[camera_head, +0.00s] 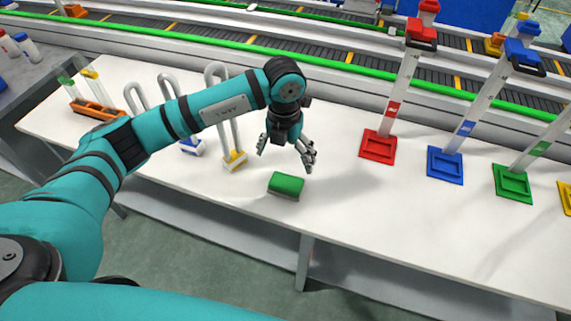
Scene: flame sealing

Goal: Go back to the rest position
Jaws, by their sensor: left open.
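My left gripper (287,151) is open and empty over the white table (330,215), with its fingers spread and pointing down. A green block (286,185) with a grey lower edge lies on the table just below and in front of the fingers; I see no contact between them. My left arm (222,103) reaches in from the left across the table. Part of my other arm may show at the bottom edge, but my right gripper is not in the picture.
Hooked clear tubes on a blue base (191,147) and a yellow base (235,161) stand left of the gripper, partly behind my arm. Stands with red (378,146), blue (445,164) and green (513,183) bases are to the right. An orange rack (97,109) is at far left.

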